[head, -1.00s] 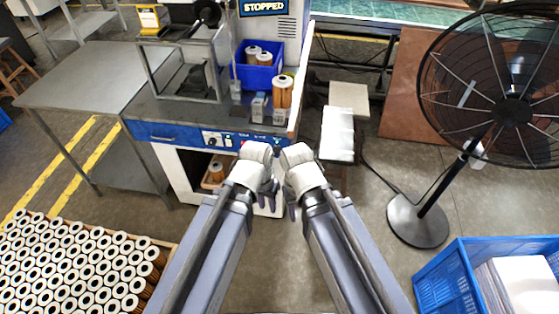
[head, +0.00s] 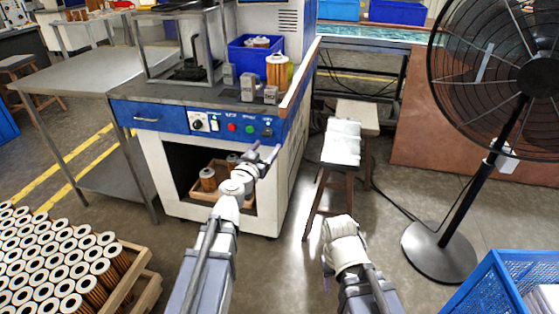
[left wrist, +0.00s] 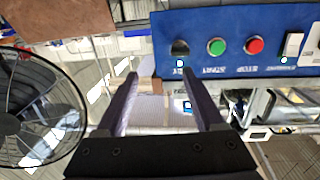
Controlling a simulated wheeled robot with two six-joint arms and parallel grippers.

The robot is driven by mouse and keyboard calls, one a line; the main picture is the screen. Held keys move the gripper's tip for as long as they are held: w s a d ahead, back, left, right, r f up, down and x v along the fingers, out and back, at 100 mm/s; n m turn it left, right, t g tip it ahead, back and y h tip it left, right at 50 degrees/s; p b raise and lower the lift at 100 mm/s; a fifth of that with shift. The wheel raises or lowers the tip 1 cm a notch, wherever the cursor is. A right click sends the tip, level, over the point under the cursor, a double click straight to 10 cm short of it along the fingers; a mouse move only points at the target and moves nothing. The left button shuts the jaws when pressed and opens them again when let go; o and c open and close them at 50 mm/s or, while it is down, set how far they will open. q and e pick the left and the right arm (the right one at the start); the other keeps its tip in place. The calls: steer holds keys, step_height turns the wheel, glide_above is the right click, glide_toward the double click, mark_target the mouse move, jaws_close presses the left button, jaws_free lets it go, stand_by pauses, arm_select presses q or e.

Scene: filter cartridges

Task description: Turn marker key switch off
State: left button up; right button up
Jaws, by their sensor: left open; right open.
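The blue control panel (head: 222,124) is on the front of the grey bench. The black key switch (head: 267,132) is at its right end and also shows in the left wrist view (left wrist: 180,48), where the picture is upside down and its label is too small to read. My left gripper (head: 264,150) is open and empty, just below and in front of the key switch. In the left wrist view its fingertips (left wrist: 161,75) are apart, with the switch beyond them, slightly right. My right gripper (head: 327,277) is low near the stool, its fingers mostly hidden behind the wrist.
Beside the key switch are a green button (head: 249,128), a red button (head: 232,127) and a white rocker switch (left wrist: 292,45). A filter cartridge (head: 277,70) stands on the bench above. A stool (head: 341,142) and a fan (head: 500,90) stand at the right.

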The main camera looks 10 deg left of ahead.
mark_target(267, 134)
arm_select(q)
steer(key=w+a+f+n+y, duration=0.1)
steer(key=w+a, duration=0.1)
steer(key=w, duration=0.6)
steer(key=shift+f+t+y+b, duration=0.2)
steer(key=shift+t+y+b, duration=0.1)
steer(key=shift+y+b, duration=0.15)
steer(key=shift+a, duration=0.1)
jaws_close()
stand_by(0.4)
